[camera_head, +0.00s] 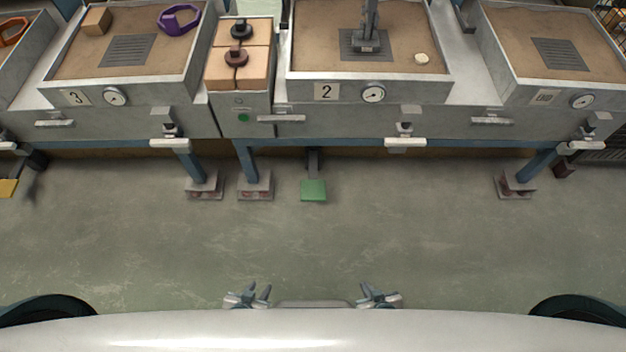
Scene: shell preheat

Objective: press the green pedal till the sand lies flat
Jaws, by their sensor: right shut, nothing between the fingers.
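The green pedal (313,191) is a flat plate near the floor, on a dark arm below the bench, under the box marked 2. The sand (310,28) in box 2 surrounds a dark grate (352,50), with a metal post standing over it and a small pale disc (421,58) on the right. I cannot tell how even the sand is. My left gripper (256,290) and right gripper (371,290) are low in the view, near my body, apart from the pedal. The right is shut and empty. The left's opening is unclear.
Box 3 (185,88) on the left holds a purple ring (179,18) and a small tan block (96,21). Another sand box (497,75) stands on the right. Tan blocks (255,70) stand between boxes 3 and 2. A yellow pedal (8,188) is far left. The floor (310,245) before me is clear.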

